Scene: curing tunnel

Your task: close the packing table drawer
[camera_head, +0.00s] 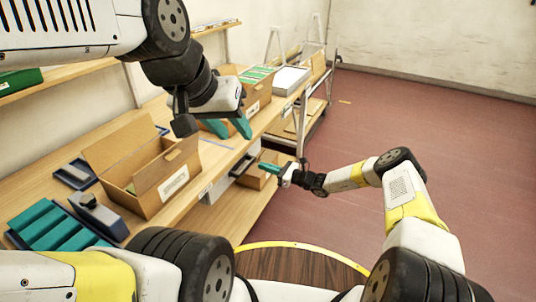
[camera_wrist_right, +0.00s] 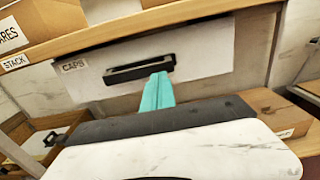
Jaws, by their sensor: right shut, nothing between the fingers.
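The packing table (camera_head: 190,205) runs along the left in the head view. Its white drawer front (camera_wrist_right: 215,50), labelled CAPS, lies under the table edge in the wrist view and has a dark handle (camera_wrist_right: 140,68). The drawer (camera_head: 236,178) also shows in the head view, partly hidden; I cannot tell whether a gap is left behind its front. My right gripper (camera_head: 268,168) is shut and empty, its teal fingers (camera_wrist_right: 158,90) at the handle's right part; contact is unclear. My left gripper (camera_head: 230,127) is open and empty above the tabletop.
An open cardboard box (camera_head: 150,165) and a teal-filled tray (camera_head: 50,230) stand on the table. Another box (camera_head: 260,90) is farther back. A cardboard box (camera_wrist_right: 265,110) sits below, right of the drawer. A round wooden surface (camera_head: 300,265) is at the front. The red floor at right is clear.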

